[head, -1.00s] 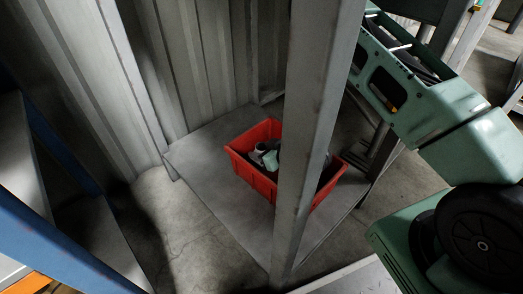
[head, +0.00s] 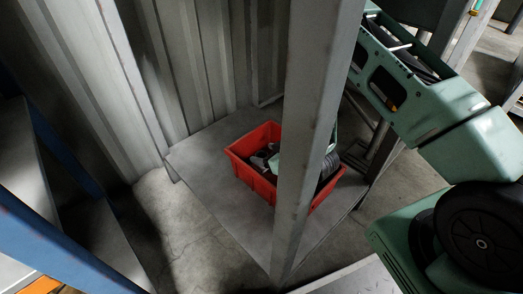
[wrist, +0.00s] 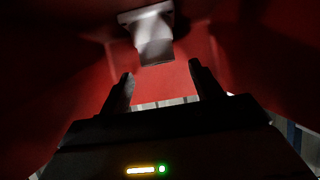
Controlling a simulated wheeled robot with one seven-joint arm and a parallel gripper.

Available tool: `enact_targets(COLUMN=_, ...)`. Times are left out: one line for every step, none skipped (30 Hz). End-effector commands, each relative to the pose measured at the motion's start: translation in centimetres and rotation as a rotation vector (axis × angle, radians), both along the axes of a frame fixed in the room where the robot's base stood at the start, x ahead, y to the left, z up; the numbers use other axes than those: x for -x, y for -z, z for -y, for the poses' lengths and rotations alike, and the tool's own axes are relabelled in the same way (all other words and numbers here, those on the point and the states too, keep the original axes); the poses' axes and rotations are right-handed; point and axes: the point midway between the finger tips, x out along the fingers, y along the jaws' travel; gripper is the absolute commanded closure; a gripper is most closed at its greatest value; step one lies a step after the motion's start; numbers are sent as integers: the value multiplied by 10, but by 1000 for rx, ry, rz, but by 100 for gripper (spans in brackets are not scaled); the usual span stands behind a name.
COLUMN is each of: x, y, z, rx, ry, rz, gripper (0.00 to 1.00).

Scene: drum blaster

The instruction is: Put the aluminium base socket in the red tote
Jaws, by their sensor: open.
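The red tote (head: 250,175) stands on a grey platform, partly hidden behind a steel post in the head view. Its red inner walls fill the wrist view (wrist: 75,75). The aluminium base socket (wrist: 155,42), pale grey with a flat flange and a round body, shows against the red inside the tote. My gripper (wrist: 161,74) is open, its two dark fingers apart with nothing between them. The socket is just beyond the fingertips. In the head view, grey shapes show in the tote, but I cannot tell socket from gripper there.
The steel post (head: 310,130) stands in front of the tote and hides its middle. The grey platform (head: 210,180) is bare left of the tote. A corrugated metal wall (head: 205,60) rises behind it. Blue shelving (head: 50,240) is at the left.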

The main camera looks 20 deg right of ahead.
Motion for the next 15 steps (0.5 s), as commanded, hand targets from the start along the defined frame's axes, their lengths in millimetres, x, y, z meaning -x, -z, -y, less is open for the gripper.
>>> enact_targets(x=9, y=-10, z=4, rx=0, ry=2, rz=-3, gripper=36)
enact_targets(x=13, y=-12, z=6, rx=1, ry=2, rz=-4, gripper=36)
enact_targets(x=18, y=-16, z=8, rx=-1, ry=1, rz=-3, gripper=36)
enact_targets(x=22, y=-18, z=10, rx=0, ry=1, rz=-3, gripper=36)
enact_targets(x=25, y=-19, z=12, rx=0, ry=1, rz=-3, gripper=36)
enact_targets(x=29, y=-21, z=14, rx=0, ry=0, rz=-2, gripper=36)
enact_targets(x=32, y=-22, z=15, rx=1, ry=0, rz=-3, gripper=36)
enact_targets(x=34, y=-23, z=16, rx=1, ry=0, rz=-2, gripper=36)
enact_targets(x=36, y=-24, z=17, rx=0, ry=0, rz=-1, gripper=36)
enact_targets(x=38, y=-24, z=18, rx=0, ry=0, rz=-1, gripper=36)
enact_targets(x=38, y=-25, z=18, rx=0, ry=0, rz=-1, gripper=36)
enact_targets(x=39, y=-25, z=18, rx=0, ry=0, rz=0, gripper=36)
enact_targets(x=40, y=-25, z=19, rx=0, ry=0, rz=0, gripper=36)
enact_targets(x=40, y=-25, z=19, rx=0, ry=0, rz=0, gripper=36)
enact_targets(x=40, y=-24, z=19, rx=0, ry=0, rz=1, gripper=36)
